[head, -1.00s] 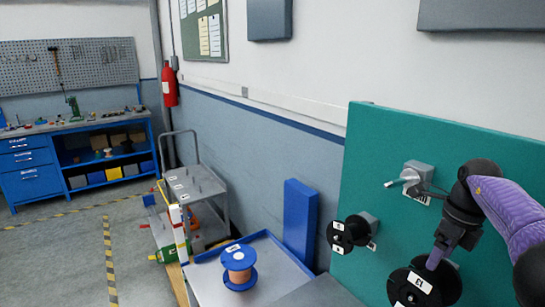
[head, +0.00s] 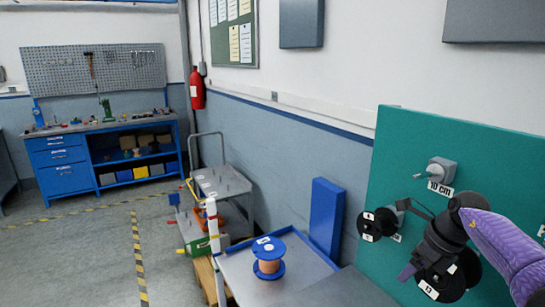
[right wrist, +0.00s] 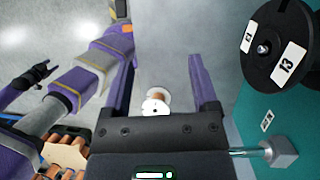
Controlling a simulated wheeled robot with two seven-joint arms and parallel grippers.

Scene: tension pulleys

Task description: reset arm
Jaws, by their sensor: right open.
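My right gripper (head: 406,272) is in front of the teal board (head: 405,160), with its purple fingertips left of the large black pulley (head: 466,284) labelled 13. In the right wrist view its two fingers (right wrist: 163,75) are spread apart with nothing between them. The large pulley (right wrist: 270,42) sits at the upper right there, clear of the fingers. A smaller black pulley (head: 369,226) is mounted on the board further left. My left arm shows at the left of the right wrist view, its dark gripper (right wrist: 30,78) small and unclear.
A grey tensioner block with a lever (head: 440,171) is on the board above the pulleys. A blue-flanged spool with copper-coloured winding (head: 268,267) stands on a blue-edged tabletop (head: 235,290). A grey cart (head: 222,183) and a blue workbench (head: 60,178) are further back.

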